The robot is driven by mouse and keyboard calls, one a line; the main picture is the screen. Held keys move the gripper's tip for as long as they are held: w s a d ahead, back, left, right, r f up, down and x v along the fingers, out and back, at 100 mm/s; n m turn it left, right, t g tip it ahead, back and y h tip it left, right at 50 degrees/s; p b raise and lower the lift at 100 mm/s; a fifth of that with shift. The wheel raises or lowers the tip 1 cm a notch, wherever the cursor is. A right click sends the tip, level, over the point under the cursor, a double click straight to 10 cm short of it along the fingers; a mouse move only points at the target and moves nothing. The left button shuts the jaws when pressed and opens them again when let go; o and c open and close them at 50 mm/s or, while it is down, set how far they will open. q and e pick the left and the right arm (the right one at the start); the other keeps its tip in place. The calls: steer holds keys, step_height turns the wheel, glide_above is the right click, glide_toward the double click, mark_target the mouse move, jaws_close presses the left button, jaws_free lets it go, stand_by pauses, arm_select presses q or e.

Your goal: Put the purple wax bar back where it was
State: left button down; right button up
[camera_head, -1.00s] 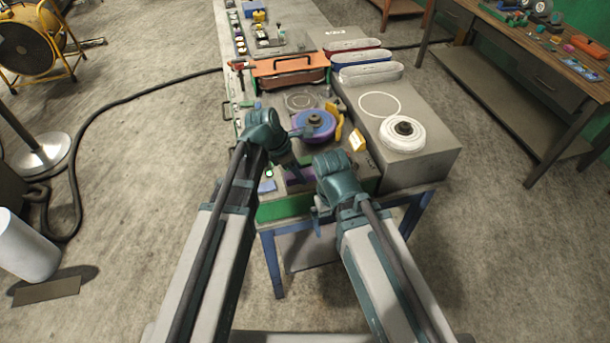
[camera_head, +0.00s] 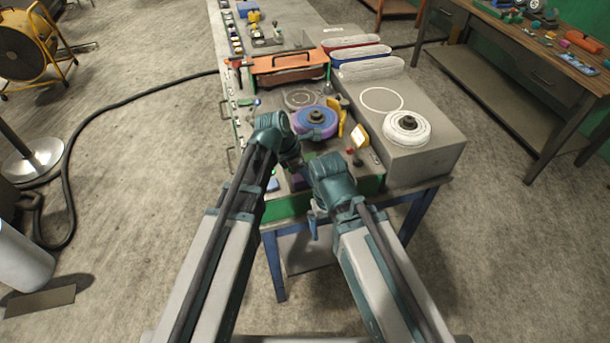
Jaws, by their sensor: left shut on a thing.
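The purple wax bar (camera_head: 297,181) shows as a small dark purple patch at the near end of the bench, between my two arms and partly hidden by them. My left gripper (camera_head: 293,164) points down just above this patch and is shut on the bar; its fingertips are small and dark. I cannot tell whether the bar touches the bench top. My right gripper (camera_head: 314,218) hangs low in front of the bench's near edge, mostly hidden by its wrist, and its jaws cannot be made out.
A blue and purple wheel (camera_head: 316,123) with yellow guards stands just beyond my grippers. A white wheel (camera_head: 407,128) lies on the grey block (camera_head: 433,155) at right. Small blocks line the bench's left edge.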

arm_select(q)
steer(key=shift+f, duration=0.15)
steer(key=shift+c, duration=2.1)
jaws_free()
steer(key=shift+a, duration=0.1)
steer(key=shift+p+v, duration=0.65)
steer(key=shift+v, duration=0.15)
steer(key=p+v, duration=0.9)
steer(key=v, duration=0.1)
steer(key=shift+r+p, duration=0.35)
steer(key=shift+p, duration=0.05)
steer(key=shift+f, duration=0.1)
steer(key=b+x, duration=1.1)
steer(key=x, duration=0.1)
